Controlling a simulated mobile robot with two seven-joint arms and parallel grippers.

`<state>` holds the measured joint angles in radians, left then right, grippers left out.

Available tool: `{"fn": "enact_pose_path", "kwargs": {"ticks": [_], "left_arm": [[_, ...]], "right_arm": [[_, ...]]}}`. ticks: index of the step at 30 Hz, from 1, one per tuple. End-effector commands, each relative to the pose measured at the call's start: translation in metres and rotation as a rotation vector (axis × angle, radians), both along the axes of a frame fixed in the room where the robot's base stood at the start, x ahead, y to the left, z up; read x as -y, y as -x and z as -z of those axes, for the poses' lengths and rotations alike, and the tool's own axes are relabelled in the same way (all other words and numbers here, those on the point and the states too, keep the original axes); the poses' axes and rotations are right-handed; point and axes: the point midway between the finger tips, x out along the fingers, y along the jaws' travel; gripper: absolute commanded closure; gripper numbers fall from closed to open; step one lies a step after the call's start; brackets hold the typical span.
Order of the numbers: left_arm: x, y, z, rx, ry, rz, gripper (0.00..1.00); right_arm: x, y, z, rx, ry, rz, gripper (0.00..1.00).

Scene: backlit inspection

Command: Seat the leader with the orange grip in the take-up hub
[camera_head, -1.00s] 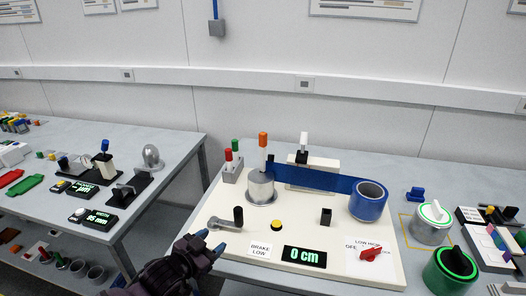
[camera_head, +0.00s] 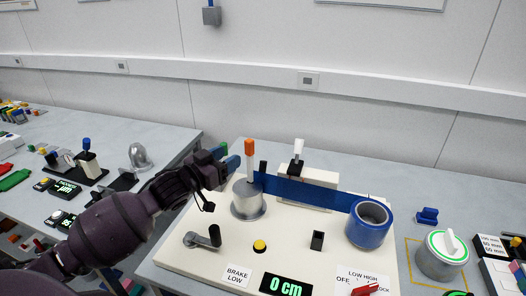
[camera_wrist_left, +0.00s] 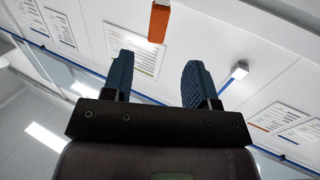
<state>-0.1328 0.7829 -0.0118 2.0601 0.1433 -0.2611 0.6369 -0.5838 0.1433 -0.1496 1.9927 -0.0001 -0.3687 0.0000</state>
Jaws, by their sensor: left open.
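The leader's upright orange grip (camera_head: 250,147) tops a pale stem. The stem's lower end meets the silver take-up hub (camera_head: 248,202); I cannot tell whether it is seated. A blue web (camera_head: 305,190) runs from the leader to the blue roll (camera_head: 370,224) at the right. My left gripper (camera_head: 230,159) is open just left of the orange grip, above the hub. In the left wrist view the orange grip (camera_wrist_left: 159,22) shows beyond the two blue fingertips (camera_wrist_left: 157,68), with nothing between them. My right gripper is not in view.
The cream board holds a crank (camera_head: 205,238), a yellow button (camera_head: 260,246), a small black post (camera_head: 317,240) and a "0 cm" display (camera_head: 285,287). A white-handled block (camera_head: 298,160) stands behind the web. My left forearm crosses the board's left edge.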

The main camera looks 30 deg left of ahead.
Motion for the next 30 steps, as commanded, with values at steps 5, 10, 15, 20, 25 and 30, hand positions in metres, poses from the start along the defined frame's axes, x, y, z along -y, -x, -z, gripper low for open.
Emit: {"fn": "enact_pose_path", "kwargs": {"ticks": [5,10,15,20,25,30], "left_arm": [[0.002,-0.01,0.0,0.001,0.002,0.0,0.47],[0.006,-0.032,-0.001,0.002,0.0,0.0,0.47],[0.008,-0.049,0.0,0.001,0.0,0.0,0.47],[0.009,-0.056,0.0,-0.001,0.0,-0.001,0.47],[0.014,-0.07,-0.003,0.001,0.001,0.0,0.47],[0.019,-0.092,-0.005,0.0,0.0,0.0,0.47]], "right_arm": [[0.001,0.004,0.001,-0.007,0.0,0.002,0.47],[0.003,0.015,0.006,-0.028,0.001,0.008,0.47],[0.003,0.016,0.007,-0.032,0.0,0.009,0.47],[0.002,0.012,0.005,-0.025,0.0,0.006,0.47],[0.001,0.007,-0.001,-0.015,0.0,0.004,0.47],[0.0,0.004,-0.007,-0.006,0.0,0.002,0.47]]}}
